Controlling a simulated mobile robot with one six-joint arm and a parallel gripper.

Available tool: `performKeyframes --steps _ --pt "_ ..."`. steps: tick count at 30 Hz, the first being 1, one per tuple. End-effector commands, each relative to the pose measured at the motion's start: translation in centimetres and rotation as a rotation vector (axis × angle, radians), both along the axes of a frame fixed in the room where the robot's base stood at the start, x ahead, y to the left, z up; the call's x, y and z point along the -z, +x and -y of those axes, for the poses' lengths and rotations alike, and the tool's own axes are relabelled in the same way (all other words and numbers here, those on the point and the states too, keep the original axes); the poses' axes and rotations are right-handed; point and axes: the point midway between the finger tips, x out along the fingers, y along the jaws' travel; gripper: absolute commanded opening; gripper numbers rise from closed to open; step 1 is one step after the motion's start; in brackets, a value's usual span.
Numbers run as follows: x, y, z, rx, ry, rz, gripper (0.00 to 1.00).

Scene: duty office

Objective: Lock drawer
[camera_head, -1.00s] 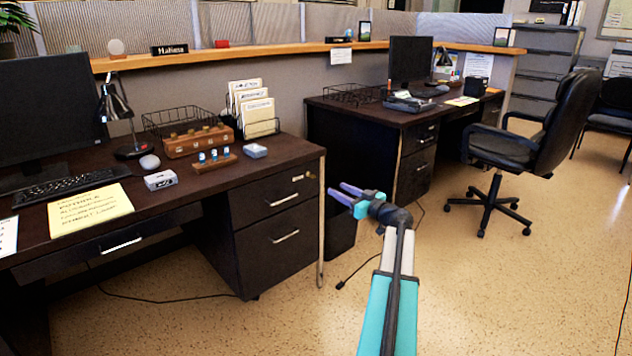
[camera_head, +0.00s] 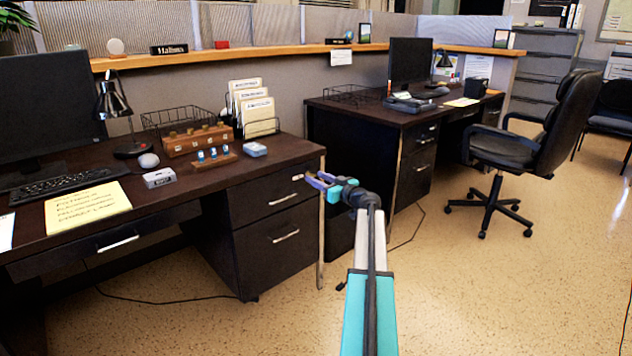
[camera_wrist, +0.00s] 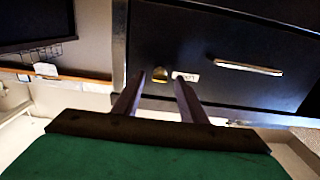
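The upper drawer (camera_head: 262,194) of the near desk is dark, with a silver handle (camera_head: 284,200), and looks closed. In the wrist view the drawer front (camera_wrist: 205,38) fills the upper right, with the handle (camera_wrist: 248,68) at right. A small brass lock (camera_wrist: 160,76) sits on it, beside a small white label (camera_wrist: 187,76). In the head view my gripper (camera_head: 314,181) is at the drawer's upper right corner and covers the lock. In the wrist view my gripper (camera_wrist: 159,80) is open, its two fingers on either side of the lock. I cannot tell whether they touch the drawer.
A lower drawer (camera_head: 280,246) is below. The desktop (camera_head: 190,187) holds a wooden stamp rack (camera_head: 197,141), a file holder (camera_head: 262,126), a keyboard (camera_head: 68,183) and a yellow notepad (camera_head: 86,208). A second desk (camera_head: 345,130) and an office chair (camera_head: 535,140) stand right. The floor (camera_head: 470,290) at front right is clear.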

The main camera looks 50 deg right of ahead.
Motion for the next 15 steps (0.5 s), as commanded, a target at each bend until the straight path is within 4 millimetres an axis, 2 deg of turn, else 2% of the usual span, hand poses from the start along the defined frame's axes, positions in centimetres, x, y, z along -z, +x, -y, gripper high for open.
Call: performKeyframes --steps 12,15 --pt "-0.03 0.49 0.05 0.001 0.000 0.000 0.38" --pt "-0.03 0.48 0.05 0.001 -0.001 0.000 0.21"
